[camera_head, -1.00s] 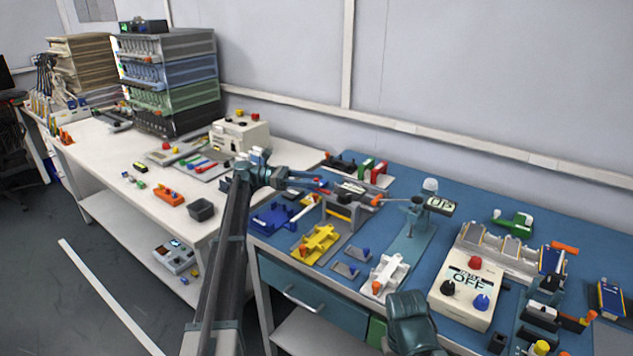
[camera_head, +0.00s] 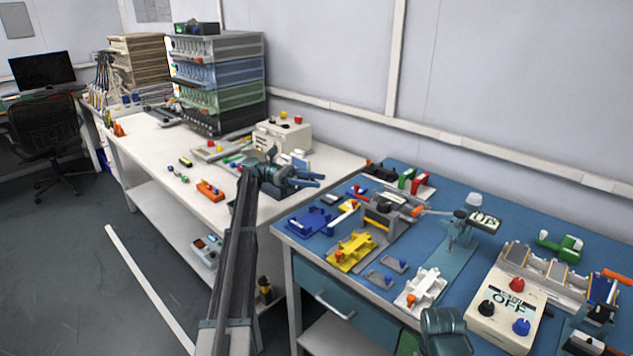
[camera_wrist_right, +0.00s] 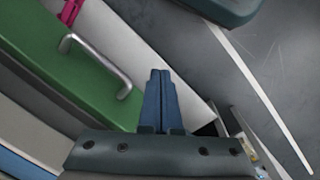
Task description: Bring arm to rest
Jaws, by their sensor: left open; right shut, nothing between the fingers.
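My left arm reaches up from the bottom of the head view. Its gripper (camera_head: 318,180) is open and empty, above the right end of the white table (camera_head: 140,160), close to the blue bench's left edge. My right gripper (camera_wrist_right: 158,75) shows in the right wrist view. Its two blue fingers are together with nothing between them, in front of a green drawer front (camera_wrist_right: 60,85) with a metal handle. In the head view only part of my right arm shows at the bottom, and its fingers are hidden.
The blue bench (camera_head: 440,190) holds a yellow fixture (camera_head: 351,250), a white fixture (camera_head: 420,287) and a control box (camera_head: 505,312). On the white table stand a rack stack (camera_head: 220,75), a beige box (camera_head: 283,138) and an orange tray (camera_head: 210,190).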

